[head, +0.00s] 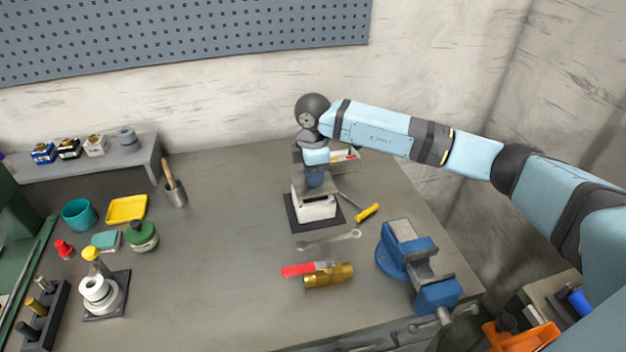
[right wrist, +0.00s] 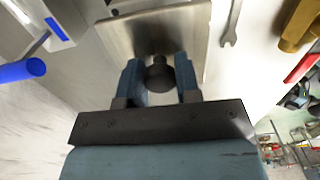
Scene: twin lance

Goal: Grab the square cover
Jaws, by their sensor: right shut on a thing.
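The square cover (head: 323,187) is a flat grey metal plate at the top of a white box (head: 314,209), which stands on a dark square mat. In the right wrist view the cover (right wrist: 150,33) is a shiny plate with a round dark knob (right wrist: 159,78). My right gripper (head: 316,181) points down over the box. In the right wrist view its two blue fingers (right wrist: 158,72) are shut on the knob, one on each side. I cannot tell whether the cover rests on the box or is slightly raised. My left gripper is not in view.
A yellow-handled tool (head: 367,212) lies right of the box, a wrench (head: 330,239) in front. Cups and jars stand left. The table's middle left is clear.

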